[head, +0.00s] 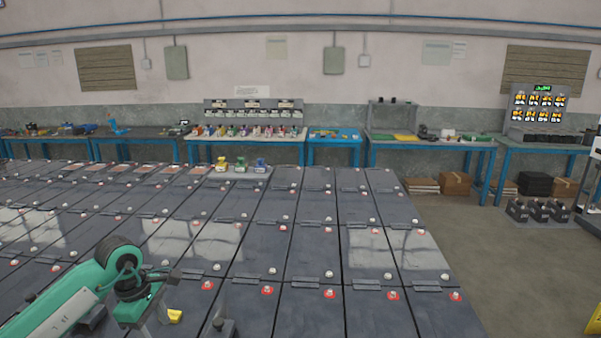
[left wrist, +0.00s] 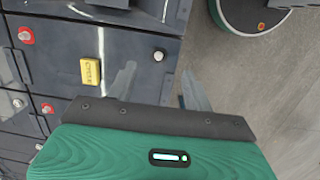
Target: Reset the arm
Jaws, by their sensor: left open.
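My left arm is green and comes in from the left in the head view. My left gripper (head: 160,313) is low over the dark battery rows (head: 312,262). In the left wrist view the left gripper (left wrist: 157,87) has its two grey fingers wide apart, with nothing between them. A small yellow block (left wrist: 90,72) with dark lettering lies on a dark battery top, left of the fingers and apart from them. The yellow block also shows in the head view (head: 175,316), close to the gripper. My right gripper is not in view.
Red and white terminals (head: 330,294) stud the battery tops. Blue-framed workbenches (head: 340,140) line the back wall, and small coloured items (head: 240,164) stand at the far row. Boxes (head: 455,183) and dark weights (head: 537,210) sit at right. The grey floor (head: 500,270) there is largely open.

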